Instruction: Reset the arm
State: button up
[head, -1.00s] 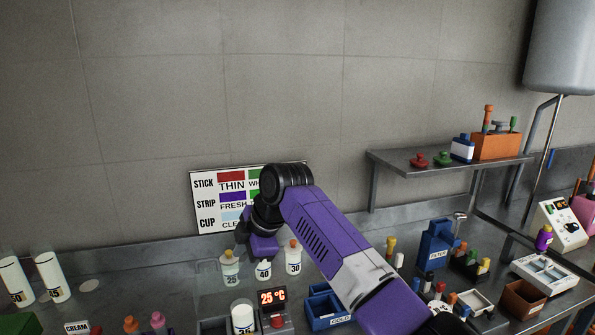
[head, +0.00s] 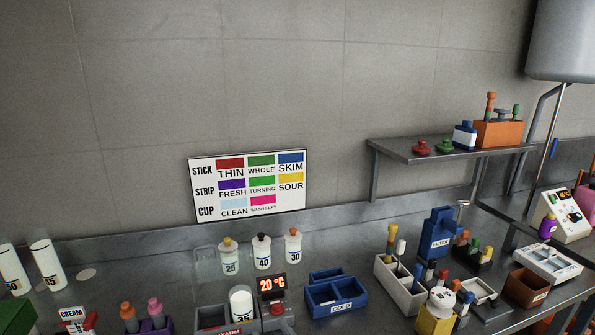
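My arm and my gripper are out of the head view, so the gripper's state does not show. Three white bottles labelled 25 (head: 230,260), 40 (head: 262,253) and 30 (head: 293,248) stand upright in a row towards the back of the bench.
A chart (head: 248,187) hangs on the wall. A warm box with a 20 °C display (head: 272,285) and a blue cold tray (head: 336,296) are at front centre. A blue filter box (head: 438,233) and white trays stand right. A wall shelf (head: 440,152) juts out at upper right.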

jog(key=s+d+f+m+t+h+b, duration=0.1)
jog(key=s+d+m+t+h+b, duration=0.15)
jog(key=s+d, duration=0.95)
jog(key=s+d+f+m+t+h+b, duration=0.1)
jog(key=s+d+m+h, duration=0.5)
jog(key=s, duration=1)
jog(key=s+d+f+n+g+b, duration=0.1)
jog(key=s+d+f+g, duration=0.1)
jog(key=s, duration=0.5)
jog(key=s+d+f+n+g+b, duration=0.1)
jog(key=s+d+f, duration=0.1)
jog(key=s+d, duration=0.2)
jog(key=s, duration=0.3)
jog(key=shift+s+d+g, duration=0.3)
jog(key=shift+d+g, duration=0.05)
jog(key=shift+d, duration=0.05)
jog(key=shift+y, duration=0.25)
